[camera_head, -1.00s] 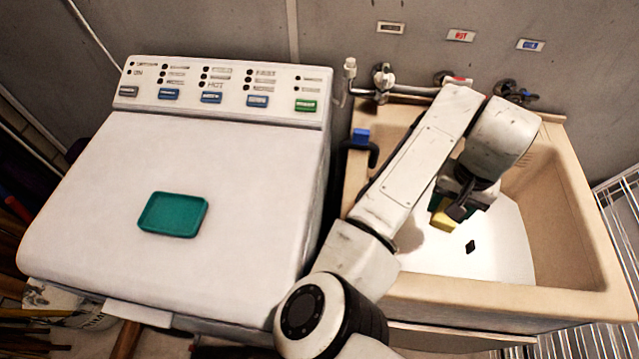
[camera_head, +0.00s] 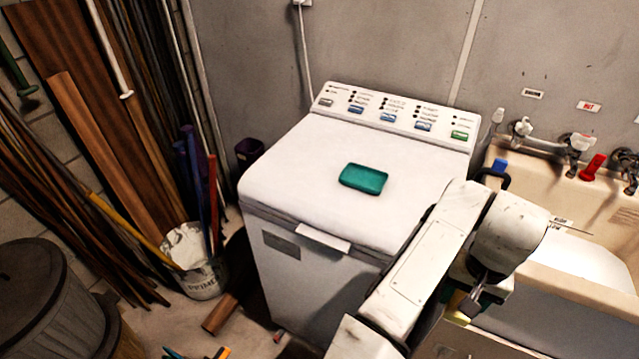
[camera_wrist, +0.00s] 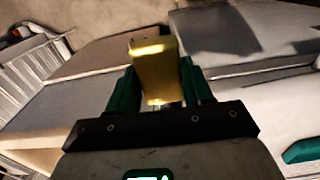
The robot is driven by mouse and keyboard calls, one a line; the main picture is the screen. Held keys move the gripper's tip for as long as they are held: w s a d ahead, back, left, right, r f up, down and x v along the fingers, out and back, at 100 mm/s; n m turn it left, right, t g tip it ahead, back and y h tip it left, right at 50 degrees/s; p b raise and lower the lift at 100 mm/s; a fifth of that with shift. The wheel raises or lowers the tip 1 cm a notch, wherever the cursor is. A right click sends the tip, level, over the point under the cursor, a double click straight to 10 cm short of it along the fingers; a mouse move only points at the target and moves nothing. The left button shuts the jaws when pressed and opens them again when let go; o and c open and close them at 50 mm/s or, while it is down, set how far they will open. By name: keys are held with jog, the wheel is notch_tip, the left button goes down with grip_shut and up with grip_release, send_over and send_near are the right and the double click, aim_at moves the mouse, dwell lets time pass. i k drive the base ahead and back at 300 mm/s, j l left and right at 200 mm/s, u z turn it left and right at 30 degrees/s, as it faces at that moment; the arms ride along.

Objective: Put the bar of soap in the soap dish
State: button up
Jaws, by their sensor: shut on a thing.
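The yellow bar of soap (camera_wrist: 154,70) is held between the two green fingers of my gripper (camera_wrist: 158,84) in the wrist view, its far end sticking out past the fingers. In the head view, a small yellow part of the soap (camera_head: 456,307) shows below my wrist; my gripper (camera_head: 472,300) is partly hidden by the arm. The green soap dish (camera_head: 363,179) lies on the white washer lid, left of and beyond the gripper, and looks empty. The dish's edge also shows at lower right in the wrist view (camera_wrist: 304,148).
The white washer (camera_head: 290,180) has a bare lid around the dish and a raised control panel behind. A beige sink (camera_head: 560,205) with taps stands to its right. A paint bucket (camera_head: 203,276), poles and planks crowd the left.

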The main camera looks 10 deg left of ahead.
aim_at(365, 181)
jog(key=i+l+u, duration=0.15)
jog(key=u, duration=0.25)
jog(key=i+l+u, duration=0.15)
jog(key=l+u, duration=0.15)
jog(key=u, duration=0.15)
jog(key=i+l+u, duration=0.1)
jog(key=l+u, duration=0.15)
jog(key=u, duration=0.15)
